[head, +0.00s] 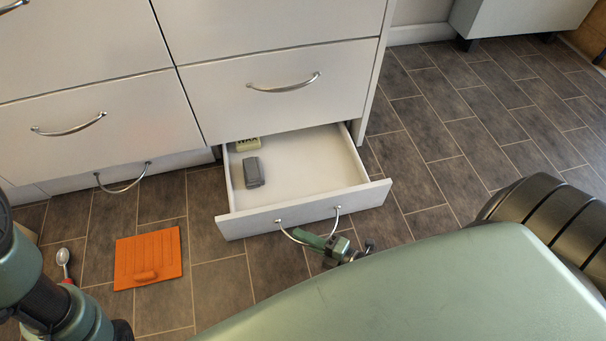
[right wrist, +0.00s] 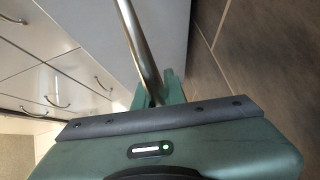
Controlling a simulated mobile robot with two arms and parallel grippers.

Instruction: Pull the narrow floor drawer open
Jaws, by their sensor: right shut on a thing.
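The narrow floor drawer (head: 352,197) stands pulled out from under the right-hand cabinet column, with its inside in view. My right gripper (head: 311,239) is shut on the drawer's curved metal handle (head: 283,232). In the right wrist view the handle (right wrist: 139,45) runs down between the fingers (right wrist: 157,90). Inside the drawer lie a dark grey block (head: 253,172) and a cream box marked WAX (head: 247,144). My left arm shows at the left edge of the head view, but its fingers are out of view.
An orange board (head: 147,255) lies on the tiled floor left of the drawer. A spoon (head: 63,259) lies farther left. A closed floor drawer with its own handle (head: 123,187) is beside the open one.

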